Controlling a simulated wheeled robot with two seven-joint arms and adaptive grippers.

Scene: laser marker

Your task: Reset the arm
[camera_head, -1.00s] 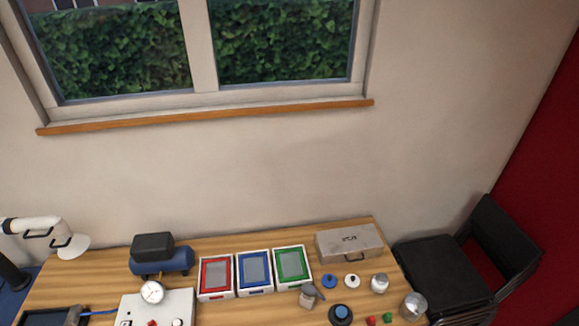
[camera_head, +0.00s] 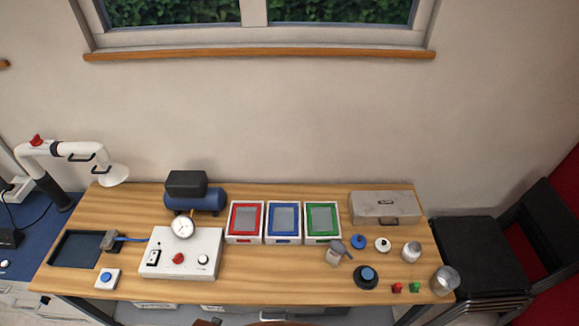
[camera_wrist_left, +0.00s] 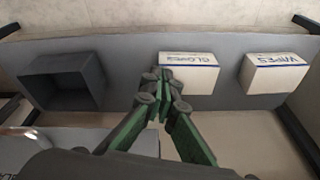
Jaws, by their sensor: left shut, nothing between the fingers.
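My left gripper (camera_wrist_left: 166,84) shows in the left wrist view, its green-lined fingers drawn together at the tips with nothing between them. It points toward a grey shelf surface with boxes. Neither gripper can be made out in the head view. The workbench (camera_head: 320,287) carries a white control box (camera_head: 208,240) with a gauge, a blue compressor (camera_head: 200,202), and red (camera_head: 245,221), blue (camera_head: 283,221) and green (camera_head: 322,221) framed trays.
A dark open bin (camera_wrist_left: 62,82), a gloves box (camera_wrist_left: 189,72) and a wipes box (camera_wrist_left: 272,73) sit around the left gripper. In the head view, a grey case (camera_head: 385,207) and small parts lie on the bench's right side. Black chairs (camera_head: 468,255) stand beside it.

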